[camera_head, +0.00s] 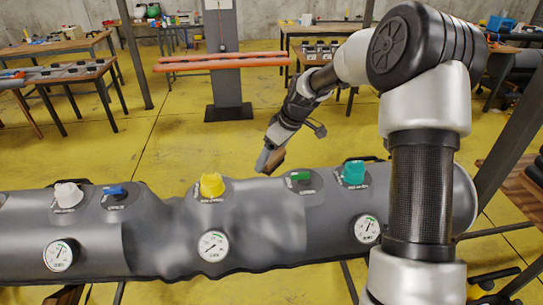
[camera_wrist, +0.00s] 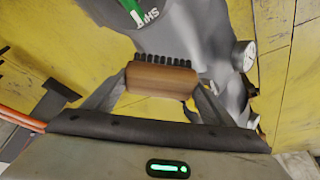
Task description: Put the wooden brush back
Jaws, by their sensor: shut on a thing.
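The wooden brush (camera_wrist: 160,82) has a brown wooden block and a row of dark bristles. My gripper (camera_wrist: 158,88) is shut on it, with one finger at each end of the block in the wrist view. The bristles point away from the gripper, toward the grey inflatable tube. In the head view my gripper (camera_head: 268,160) hangs at the far side of the grey tube (camera_head: 270,235), left of the green valve. The brush (camera_head: 277,158) shows there as a small brown piece, partly hidden by the gripper.
The tube carries a yellow knob (camera_head: 212,185), a green valve (camera_head: 300,176), a teal knob (camera_head: 354,172) and round gauges (camera_head: 213,246). Yellow floor between is clear.

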